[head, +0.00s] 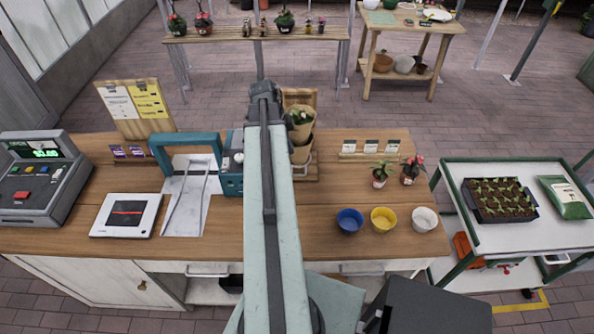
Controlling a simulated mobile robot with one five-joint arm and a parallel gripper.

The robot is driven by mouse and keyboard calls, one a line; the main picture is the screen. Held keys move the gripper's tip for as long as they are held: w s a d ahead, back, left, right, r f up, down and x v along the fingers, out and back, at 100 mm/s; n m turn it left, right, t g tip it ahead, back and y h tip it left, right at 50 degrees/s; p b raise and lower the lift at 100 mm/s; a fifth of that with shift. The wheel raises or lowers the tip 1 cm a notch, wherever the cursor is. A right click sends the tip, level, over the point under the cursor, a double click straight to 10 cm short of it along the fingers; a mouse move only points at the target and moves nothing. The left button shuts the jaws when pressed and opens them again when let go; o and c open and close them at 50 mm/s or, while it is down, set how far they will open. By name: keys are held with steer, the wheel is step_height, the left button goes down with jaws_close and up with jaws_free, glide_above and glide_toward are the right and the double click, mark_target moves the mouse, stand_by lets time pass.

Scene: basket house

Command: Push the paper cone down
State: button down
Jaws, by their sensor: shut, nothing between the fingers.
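A brown paper cone (301,131) with a small green plant in its top stands near the back of the wooden counter, just right of my arm. It sits in a wooden stand (300,96) with a tall back board, and more brown paper shows below it. My gripper (265,90) is at the far end of my arm, left of the cone and near the top of the back board. It is shut and empty, and its fingertips are hard to make out. My arm hides part of the stand's left side.
A teal frame device (187,142) stands close left of my arm, with a white scale (126,214) and a cash register (37,180) further left. Blue (350,221), yellow (383,220) and white (424,220) pots stand front right. Potted flowers (411,170) stand behind them.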

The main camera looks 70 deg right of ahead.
mark_target(300, 175)
steer(key=b+x, duration=0.4)
steer(key=w+b+x, duration=0.1)
steer(key=b+x, duration=0.8)
steer(key=x, duration=0.1)
steer(key=shift+w+f+b, duration=0.15)
steer(key=shift+w+b, duration=0.05)
steer(key=shift+b, duration=0.15)
step_height(300, 175, down, 4)
steer(key=b, duration=0.4)
steer(key=shift+a+f+b, duration=0.15)
steer(key=shift+f+b, duration=0.1)
steer(key=shift+b, duration=0.1)
steer(key=shift+s+a+r, duration=0.1)
steer(key=shift+a+r, duration=0.1)
steer(key=shift+d, duration=0.1)
